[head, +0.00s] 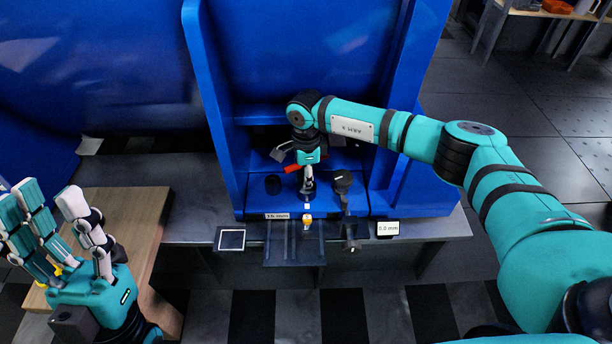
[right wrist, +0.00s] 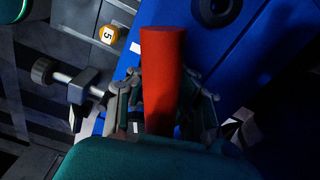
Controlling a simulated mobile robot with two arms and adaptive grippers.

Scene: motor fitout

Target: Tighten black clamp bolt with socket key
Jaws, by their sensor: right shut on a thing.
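My right gripper (head: 308,185) points down inside the blue frame and is shut on a red-handled tool, which I take to be the socket key. Its red handle (right wrist: 164,75) fills the middle of the right wrist view between the fingers, and a red part (head: 292,168) shows beside the gripper in the head view. The tool's lower end is hidden, so I cannot tell whether it sits on a bolt. A black round-headed piece (head: 342,180) stands just right of the gripper; I cannot tell which part is the black clamp bolt. My left gripper (head: 70,235) is open and empty.
A dark clamp with a rod and knob (right wrist: 45,71) stands near the handle. A display (head: 387,228) reads about 0.0 mm. Blue frame walls (head: 215,110) enclose the workspace.

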